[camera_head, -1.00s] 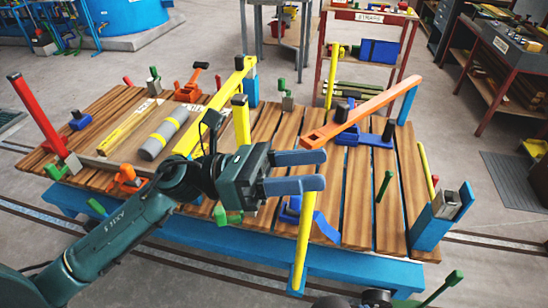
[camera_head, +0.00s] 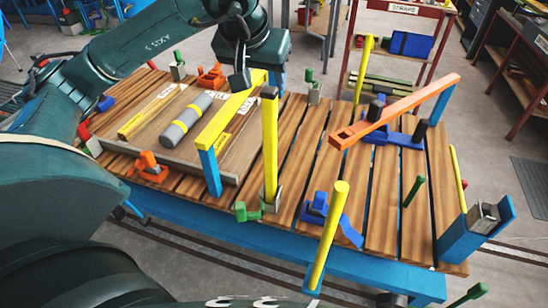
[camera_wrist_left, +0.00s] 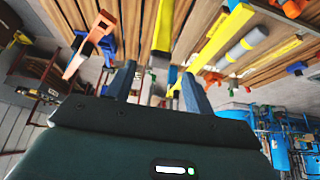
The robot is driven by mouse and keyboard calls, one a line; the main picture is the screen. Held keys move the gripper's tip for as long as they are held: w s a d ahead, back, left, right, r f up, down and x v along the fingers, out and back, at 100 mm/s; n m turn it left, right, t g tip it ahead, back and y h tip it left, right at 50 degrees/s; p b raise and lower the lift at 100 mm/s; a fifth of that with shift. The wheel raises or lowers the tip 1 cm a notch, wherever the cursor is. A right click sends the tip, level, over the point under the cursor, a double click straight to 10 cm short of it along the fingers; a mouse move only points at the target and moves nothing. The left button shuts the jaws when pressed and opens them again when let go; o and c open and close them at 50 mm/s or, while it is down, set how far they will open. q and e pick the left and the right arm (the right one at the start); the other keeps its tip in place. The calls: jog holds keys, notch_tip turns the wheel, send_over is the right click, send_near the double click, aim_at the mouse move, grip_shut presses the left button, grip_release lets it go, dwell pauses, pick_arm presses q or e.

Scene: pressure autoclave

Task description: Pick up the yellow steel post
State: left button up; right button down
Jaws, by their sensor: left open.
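An upright square yellow steel post (camera_head: 270,146) with a dark top stands on the wooden bench in the head view, beside a yellow beam (camera_head: 228,118) on blue legs. In the left wrist view a yellow post (camera_wrist_left: 163,28) with a grey end lies ahead, in line with the gap between the fingers; it appears to be this same post. My left gripper (camera_wrist_left: 157,75) is open, with nothing held between its fingers. My right gripper is not in view.
A grey cylinder with yellow bands (camera_head: 187,118) lies on a board left of the post. A round yellow post (camera_head: 328,235) stands at the bench's front edge. A sloping orange bar (camera_head: 395,110) is at the right. Small green and blue clamps stand around.

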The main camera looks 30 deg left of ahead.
aim_at(271, 100)
pick_arm(q)
jog(key=p+x, duration=0.1)
jog(key=x, duration=0.8)
jog(key=shift+w+f, duration=0.15)
jog(key=shift+f, duration=0.15)
grip_shut()
jog(key=shift+r, duration=0.1)
